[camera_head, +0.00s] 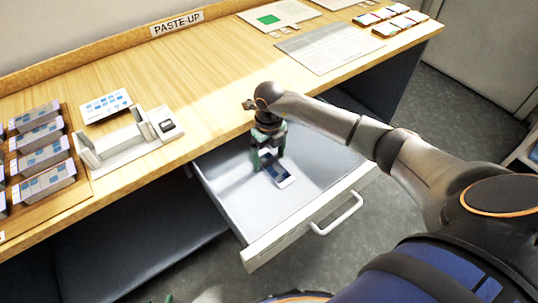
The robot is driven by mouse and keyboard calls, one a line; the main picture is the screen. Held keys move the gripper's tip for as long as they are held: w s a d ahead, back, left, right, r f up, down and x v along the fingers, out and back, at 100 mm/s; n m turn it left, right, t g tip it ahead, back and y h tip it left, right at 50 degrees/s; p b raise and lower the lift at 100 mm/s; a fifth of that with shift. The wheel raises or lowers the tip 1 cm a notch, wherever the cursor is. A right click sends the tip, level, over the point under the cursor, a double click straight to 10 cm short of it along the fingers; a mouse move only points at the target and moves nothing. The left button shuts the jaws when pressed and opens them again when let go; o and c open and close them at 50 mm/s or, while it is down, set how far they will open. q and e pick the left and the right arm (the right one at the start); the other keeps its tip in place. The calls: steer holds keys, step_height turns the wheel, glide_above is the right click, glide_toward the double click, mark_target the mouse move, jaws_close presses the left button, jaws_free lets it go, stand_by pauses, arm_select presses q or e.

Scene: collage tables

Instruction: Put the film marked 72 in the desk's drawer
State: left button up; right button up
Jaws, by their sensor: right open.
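The desk's drawer (222,199) is pulled out below the desk top, with its white handle at the front. A small white and dark blue flat piece (283,176), perhaps the film, lies in the drawer; I cannot read a 72 on it. My right gripper (267,161) points down into the drawer with its green fingers open at the far end of this piece. Whether they touch it I cannot tell.
The wooden desk (215,90) carries a white holder (125,142) with a blue-patterned card behind it, a wooden rack with several boxes at left, and a grey printed sheet (322,48). Colored pieces stand at the far right. The desk's middle is clear.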

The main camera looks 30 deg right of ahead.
mark_target(269, 162)
step_height(269, 162, up, 12)
steer(key=p, duration=0.1)
steer(key=shift+r, duration=0.15)
stand_by(0.4)
